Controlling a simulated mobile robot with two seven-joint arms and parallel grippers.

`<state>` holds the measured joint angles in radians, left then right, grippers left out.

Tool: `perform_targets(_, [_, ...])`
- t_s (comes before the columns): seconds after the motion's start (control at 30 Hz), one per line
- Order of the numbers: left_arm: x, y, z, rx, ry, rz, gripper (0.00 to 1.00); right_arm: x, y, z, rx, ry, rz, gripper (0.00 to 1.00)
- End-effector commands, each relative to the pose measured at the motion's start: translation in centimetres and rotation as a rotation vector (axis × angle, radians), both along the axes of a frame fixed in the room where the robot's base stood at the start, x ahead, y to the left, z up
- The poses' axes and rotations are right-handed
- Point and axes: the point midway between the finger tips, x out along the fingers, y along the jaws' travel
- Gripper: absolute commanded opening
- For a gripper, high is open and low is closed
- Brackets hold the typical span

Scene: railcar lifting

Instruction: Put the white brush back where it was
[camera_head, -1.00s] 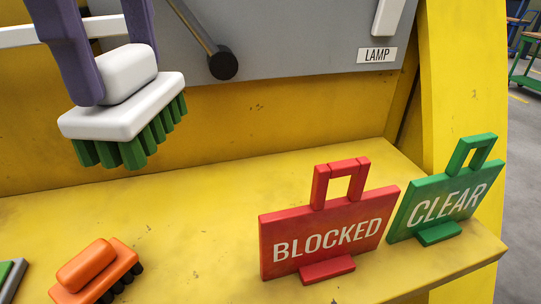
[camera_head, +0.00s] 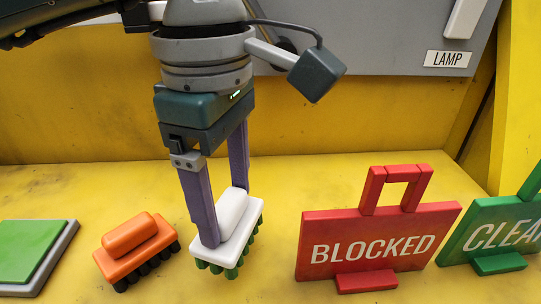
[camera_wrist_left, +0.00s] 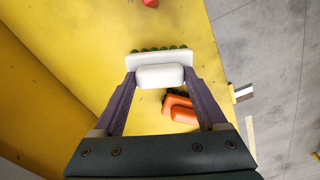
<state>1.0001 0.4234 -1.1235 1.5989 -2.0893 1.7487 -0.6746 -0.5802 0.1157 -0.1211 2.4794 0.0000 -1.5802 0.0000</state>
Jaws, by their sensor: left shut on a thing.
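My left gripper (camera_head: 224,213) is shut on the white handle of the white brush (camera_head: 246,220), with one purple finger on each side. The brush has green bristles pointing down. It is low over the yellow shelf, between the orange brush and the red BLOCKED sign; I cannot tell whether the bristles touch the shelf. In the left wrist view the white brush (camera_wrist_left: 160,76) sits between the fingers, bristles at the far side. My right gripper is not in view.
An orange brush (camera_head: 135,243) with dark bristles stands close on the left. A green-topped grey pad (camera_head: 32,250) lies further left. The red BLOCKED sign (camera_head: 322,224) and green CLEAR sign (camera_head: 499,265) stand to the right. The yellow shelf (camera_head: 275,190) is bare behind the brush.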

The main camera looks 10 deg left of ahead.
Motion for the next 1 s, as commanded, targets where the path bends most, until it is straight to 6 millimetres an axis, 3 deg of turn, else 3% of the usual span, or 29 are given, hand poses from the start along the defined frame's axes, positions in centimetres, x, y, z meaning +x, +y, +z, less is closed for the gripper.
perform_targets(0.2, [-0.1,0.0,-3.3,0.001,0.004,0.001,0.30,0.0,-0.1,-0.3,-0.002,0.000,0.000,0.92])
perform_targets(0.57, [0.0,0.0,-3.8,0.001,0.000,0.000,0.30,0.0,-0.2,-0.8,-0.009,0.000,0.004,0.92])
perform_targets(0.6, [0.0,0.0,-3.7,0.001,0.001,0.000,0.78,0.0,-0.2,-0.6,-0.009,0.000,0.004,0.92])
perform_targets(0.8, [0.0,0.0,-3.6,0.001,0.001,0.000,1.00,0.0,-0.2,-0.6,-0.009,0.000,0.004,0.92])
perform_targets(1.0, [0.0,0.0,-3.6,0.001,0.001,0.000,1.00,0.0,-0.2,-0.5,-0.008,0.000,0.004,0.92])
